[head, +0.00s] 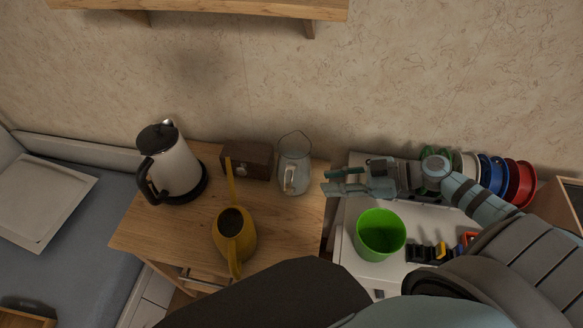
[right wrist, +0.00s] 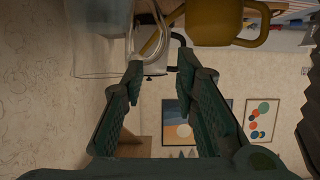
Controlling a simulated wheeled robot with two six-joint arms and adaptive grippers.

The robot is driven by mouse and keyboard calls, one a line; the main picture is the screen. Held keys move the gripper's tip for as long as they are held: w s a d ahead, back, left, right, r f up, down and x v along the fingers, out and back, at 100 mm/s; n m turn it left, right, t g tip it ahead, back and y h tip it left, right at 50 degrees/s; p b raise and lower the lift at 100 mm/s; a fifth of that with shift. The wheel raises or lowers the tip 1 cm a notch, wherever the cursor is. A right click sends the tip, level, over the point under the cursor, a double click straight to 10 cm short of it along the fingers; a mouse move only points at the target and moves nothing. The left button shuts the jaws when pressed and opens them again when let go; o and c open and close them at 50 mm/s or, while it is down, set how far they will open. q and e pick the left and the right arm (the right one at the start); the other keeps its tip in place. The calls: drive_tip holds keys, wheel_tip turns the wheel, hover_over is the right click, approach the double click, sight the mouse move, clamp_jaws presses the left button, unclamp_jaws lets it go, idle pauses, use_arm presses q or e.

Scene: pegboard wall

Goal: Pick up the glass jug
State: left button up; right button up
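The clear glass jug (head: 295,162) stands upright near the back right corner of the wooden cabinet top, its handle toward the front. In the right wrist view the jug (right wrist: 100,58) is at the upper left, its handle (right wrist: 150,38) ahead of the fingers. My right gripper (head: 327,181) comes from the right and points at the jug, a short gap away. In the right wrist view this gripper (right wrist: 160,80) is open, with nothing between its fingers. My left gripper is not in view.
A yellow watering can (head: 233,236), a brown wooden box (head: 247,159) and a white-and-black kettle (head: 176,168) share the wooden top (head: 136,232). A green pot (head: 380,234) stands on the white cabinet under my right arm. Coloured plates (head: 519,182) stand behind that arm.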

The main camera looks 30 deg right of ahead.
sight(293, 172)
drive_tip(key=f+b+x, duration=0.1)
drive_tip(key=b+x, duration=0.1)
drive_tip(key=x, duration=0.9)
clamp_jaws()
